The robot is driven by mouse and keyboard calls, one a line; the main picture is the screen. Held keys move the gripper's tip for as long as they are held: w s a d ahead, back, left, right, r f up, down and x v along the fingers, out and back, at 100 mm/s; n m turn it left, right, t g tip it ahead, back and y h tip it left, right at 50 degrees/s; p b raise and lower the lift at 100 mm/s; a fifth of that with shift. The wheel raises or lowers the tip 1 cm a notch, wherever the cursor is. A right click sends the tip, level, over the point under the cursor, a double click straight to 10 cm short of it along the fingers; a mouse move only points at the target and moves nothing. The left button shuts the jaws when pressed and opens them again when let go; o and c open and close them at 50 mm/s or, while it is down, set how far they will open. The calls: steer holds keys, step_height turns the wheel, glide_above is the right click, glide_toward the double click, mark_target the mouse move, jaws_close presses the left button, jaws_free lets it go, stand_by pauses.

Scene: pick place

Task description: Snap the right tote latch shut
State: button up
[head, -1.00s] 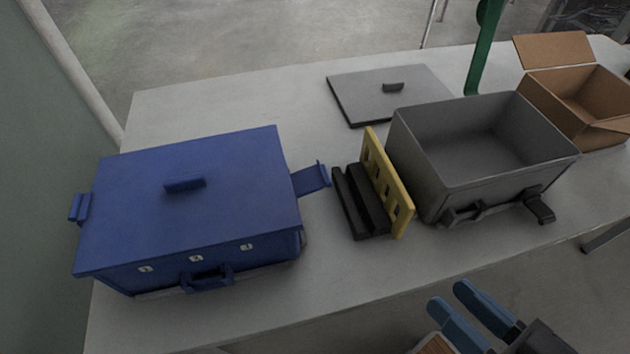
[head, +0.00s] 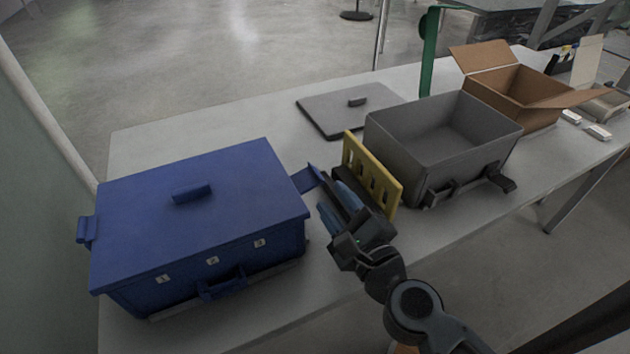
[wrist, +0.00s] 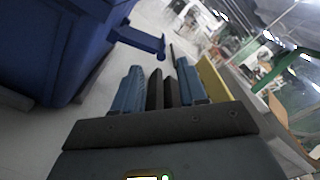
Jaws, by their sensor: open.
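The blue tote (head: 200,220) stands on the left of the table with its lid on. It also shows in the wrist view (wrist: 45,45) at the upper left. Its right latch (head: 307,179) sticks outward from the right side, swung open; in the wrist view the latch (wrist: 138,39) juts out ahead of my fingers, slightly left. The left latch (head: 86,231) sits at the tote's left side. My gripper (head: 337,204) is open, its blue fingers just right of the tote and close in front of the right latch, apart from it. In the wrist view my gripper (wrist: 160,88) has both fingers spread.
A black block (head: 349,183) and a yellow slotted rack (head: 372,176) stand close right of my gripper. Beyond are a grey open tote (head: 405,148), a grey lid (head: 325,111) and a cardboard box (head: 540,112). The table's front edge is bare.

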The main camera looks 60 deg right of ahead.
mark_target(322, 179)
steer(key=p+x, duration=0.2)
steer(key=x, duration=0.2)
steer(key=shift+w+d+r, duration=0.15)
steer(key=shift+w+d, duration=0.1)
steer(key=shift+w, duration=0.05)
steer(key=shift+w+d, duration=0.4)
steer(key=shift+w, duration=0.15)
jaws_close()
